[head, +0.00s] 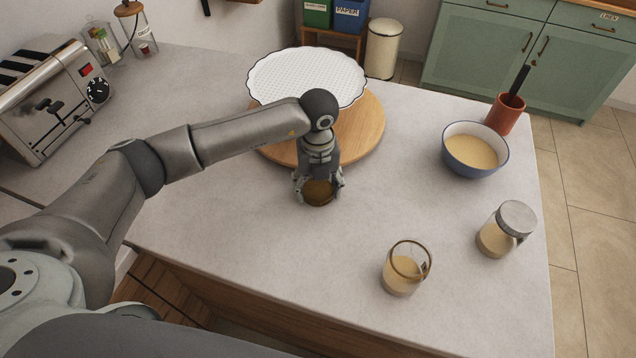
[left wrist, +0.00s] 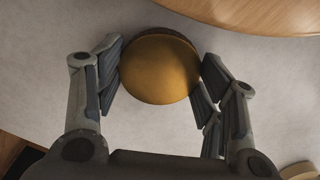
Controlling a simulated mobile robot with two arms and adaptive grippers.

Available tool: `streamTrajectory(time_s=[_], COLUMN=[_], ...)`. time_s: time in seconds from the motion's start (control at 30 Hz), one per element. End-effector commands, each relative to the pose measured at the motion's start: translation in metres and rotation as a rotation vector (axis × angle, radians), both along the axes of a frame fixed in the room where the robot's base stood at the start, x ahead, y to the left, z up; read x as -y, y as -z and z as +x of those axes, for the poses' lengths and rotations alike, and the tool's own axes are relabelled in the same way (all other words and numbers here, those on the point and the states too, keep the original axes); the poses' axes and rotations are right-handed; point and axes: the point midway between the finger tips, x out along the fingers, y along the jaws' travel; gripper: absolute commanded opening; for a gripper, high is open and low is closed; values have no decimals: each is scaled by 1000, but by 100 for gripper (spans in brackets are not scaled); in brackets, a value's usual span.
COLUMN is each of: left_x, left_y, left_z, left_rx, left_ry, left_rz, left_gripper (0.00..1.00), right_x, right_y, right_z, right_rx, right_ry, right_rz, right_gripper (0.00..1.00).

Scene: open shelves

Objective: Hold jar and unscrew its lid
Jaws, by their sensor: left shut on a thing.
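My left gripper (head: 318,188) is shut on a round, flat brown-gold lid (head: 319,193), low over the counter. The left wrist view shows the lid (left wrist: 160,68) between the fingers of my left gripper (left wrist: 158,80). I cannot tell whether the lid touches the counter. A glass jar (head: 402,278) with pale contents and a brown-gold rim stands upright near the counter's front edge, apart from the gripper. Its top looks open. My right gripper is not in view.
A second glass jar (head: 496,242) with a grey lid stands right. Behind it are a blue bowl (head: 474,165) and a terracotta pot (head: 505,118). A round wooden board (head: 370,135) with a white tray (head: 308,75) lies behind the gripper. A toaster (head: 50,105) stands left.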

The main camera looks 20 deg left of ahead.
Motion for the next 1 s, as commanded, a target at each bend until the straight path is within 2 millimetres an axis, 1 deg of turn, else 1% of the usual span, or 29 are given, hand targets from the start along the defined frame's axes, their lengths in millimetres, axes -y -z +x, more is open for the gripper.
streamTrajectory(time_s=[0.13, 0.27, 0.3, 0.43, 0.8, 0.87, 0.93, 1.0], left_x=[0, 0, 0, 0, 0, 0, 0, 1], left_y=[0, 5, 3, 3, 1, -3, -9, -21], left_z=[0, 0, 0, 0, 0, 0, 1, 1], left_rx=[0, 0, 0, 0, 0, 0, 3, 4], left_ry=[0, 0, 0, 0, 0, 0, 1, 1], left_rz=[0, 0, 0, 0, 0, 0, -1, -1], left_gripper=[35, 35, 68, 85, 85, 85, 85, 85], right_x=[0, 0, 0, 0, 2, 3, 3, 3], right_y=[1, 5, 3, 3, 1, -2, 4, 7], right_z=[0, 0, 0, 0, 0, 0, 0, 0], right_rx=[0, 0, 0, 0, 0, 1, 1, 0], right_ry=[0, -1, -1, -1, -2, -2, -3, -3], right_rz=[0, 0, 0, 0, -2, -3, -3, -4], right_gripper=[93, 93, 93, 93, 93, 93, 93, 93])
